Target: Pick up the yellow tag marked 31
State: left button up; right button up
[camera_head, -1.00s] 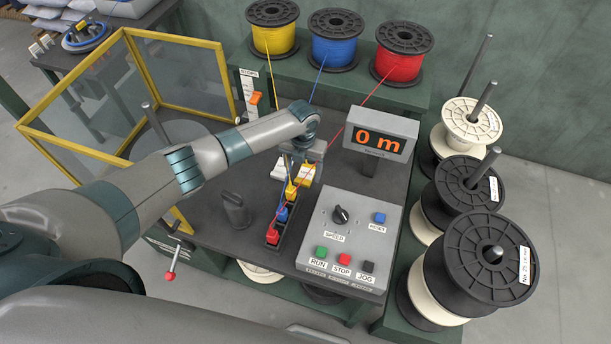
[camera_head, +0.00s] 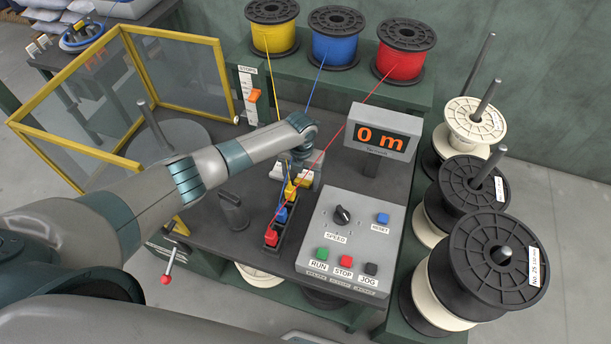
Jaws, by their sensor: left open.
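My left gripper (camera_head: 301,166) points down over the middle of the machine table, partly hidden by its own wrist. It is open. Small yellow pieces lie just below it; one yellow block (camera_head: 290,191) is at the far end of a dark guide strip. No number 31 can be read on any of them, so I cannot tell which is the tag. A white-and-grey holder (camera_head: 279,172) shows beside the fingers, mostly hidden. I cannot tell whether the fingers touch anything. My right gripper is not in view.
A blue block (camera_head: 281,214) and a red block (camera_head: 271,237) sit nearer on the strip. The control box (camera_head: 350,270) and the "0 m" display (camera_head: 384,131) stand to the right. Yellow, blue and red wires run from back spools. A yellow-framed guard (camera_head: 172,38) stands left.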

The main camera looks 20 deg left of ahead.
pick_arm(q)
jog(key=c, duration=1.1)
jog(key=shift+r, duration=0.15)
notch_tip(320, 180, up, 10)
jog(key=p, duration=0.7)
jog(key=shift+p, duration=0.4)
